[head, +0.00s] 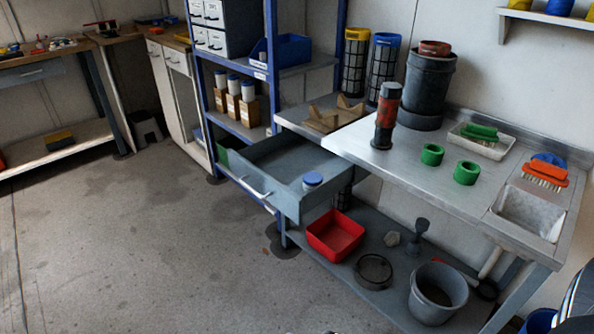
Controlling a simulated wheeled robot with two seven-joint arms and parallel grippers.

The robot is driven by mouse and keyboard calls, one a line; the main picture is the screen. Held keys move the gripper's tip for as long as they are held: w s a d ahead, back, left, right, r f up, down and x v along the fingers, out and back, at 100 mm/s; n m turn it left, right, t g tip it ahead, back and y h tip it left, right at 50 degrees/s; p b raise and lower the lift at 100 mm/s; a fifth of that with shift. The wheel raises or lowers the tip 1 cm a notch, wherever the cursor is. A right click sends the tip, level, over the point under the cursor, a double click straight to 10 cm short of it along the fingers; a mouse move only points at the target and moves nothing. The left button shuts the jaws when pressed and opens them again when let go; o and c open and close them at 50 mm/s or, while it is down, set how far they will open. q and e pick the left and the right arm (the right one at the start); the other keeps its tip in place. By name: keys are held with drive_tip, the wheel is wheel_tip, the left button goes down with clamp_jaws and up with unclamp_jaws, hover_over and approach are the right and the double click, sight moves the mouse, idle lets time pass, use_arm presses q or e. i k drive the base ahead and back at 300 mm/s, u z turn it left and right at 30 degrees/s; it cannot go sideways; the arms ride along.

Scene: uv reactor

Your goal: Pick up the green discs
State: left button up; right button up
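Two green discs stand on the grey metal workbench (395,170), thick and ring-like with a hollow in the top. One green disc (432,155) is nearer the middle of the bench. The other green disc (466,173) is a little to its right and nearer the front edge. They stand apart, and both are in full view.
A red-and-black cylinder (386,115) stands left of the discs. Behind are a dark drum (428,90) and a white tray (502,149) with a green item. A sink (530,212) is at right. An open drawer (262,168) sticks out at left.

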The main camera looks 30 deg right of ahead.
sight(467, 173)
drive_tip(key=z, duration=3.05)
drive_tip(key=i, duration=0.7)
drive_tip(key=u, duration=2.1)
